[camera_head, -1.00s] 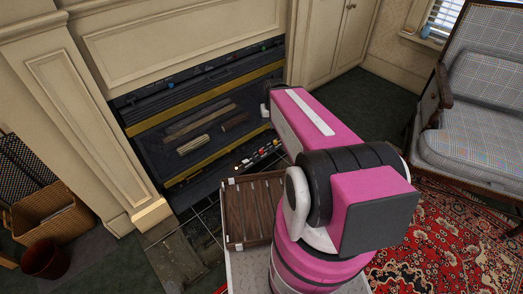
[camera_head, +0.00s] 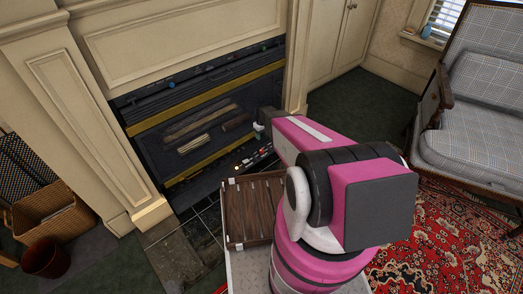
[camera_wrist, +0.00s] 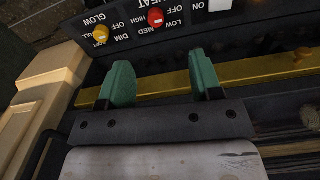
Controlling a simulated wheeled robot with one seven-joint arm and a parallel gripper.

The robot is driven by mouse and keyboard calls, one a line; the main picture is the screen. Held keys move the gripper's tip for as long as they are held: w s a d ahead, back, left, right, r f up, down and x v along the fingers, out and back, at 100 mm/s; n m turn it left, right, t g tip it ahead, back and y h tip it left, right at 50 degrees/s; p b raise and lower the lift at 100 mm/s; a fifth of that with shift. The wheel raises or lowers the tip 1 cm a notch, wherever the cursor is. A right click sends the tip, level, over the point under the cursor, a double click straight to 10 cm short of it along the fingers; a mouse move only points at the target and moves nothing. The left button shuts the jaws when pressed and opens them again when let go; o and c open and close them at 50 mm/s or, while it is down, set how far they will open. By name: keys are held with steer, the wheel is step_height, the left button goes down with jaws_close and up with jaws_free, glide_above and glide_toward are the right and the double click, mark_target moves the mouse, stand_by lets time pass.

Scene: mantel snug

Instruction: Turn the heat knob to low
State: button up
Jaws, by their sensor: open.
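The heat knob (camera_wrist: 155,18) is a round red knob at the top of the wrist view, on a dark panel lettered upside down with HEAT, OFF, LOW, MED and HIGH. A pale mark shows on its face, but I cannot tell for sure which setting it points to. My gripper (camera_wrist: 162,78) is open and empty, its two green fingers apart just below the knob in that view and not around it. In the head view my gripper (camera_head: 259,130) is in front of the fireplace's right side, near the control strip (camera_head: 255,162).
A yellow knob (camera_wrist: 100,34) labelled GLOW sits left of the heat knob. A brass bar (camera_wrist: 245,73) runs behind my fingers. The fireplace (camera_head: 200,130) has logs inside. A plaid armchair (camera_head: 480,75) stands at the right, and a wicker basket (camera_head: 50,215) at the left.

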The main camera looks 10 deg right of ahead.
steer(key=n, duration=0.1)
glide_toward(261, 150)
step_height(261, 150, down, 9)
steer(key=shift+d+f, duration=0.15)
steer(key=shift+f, duration=0.05)
stand_by(0.3)
steer(key=c, duration=0.9)
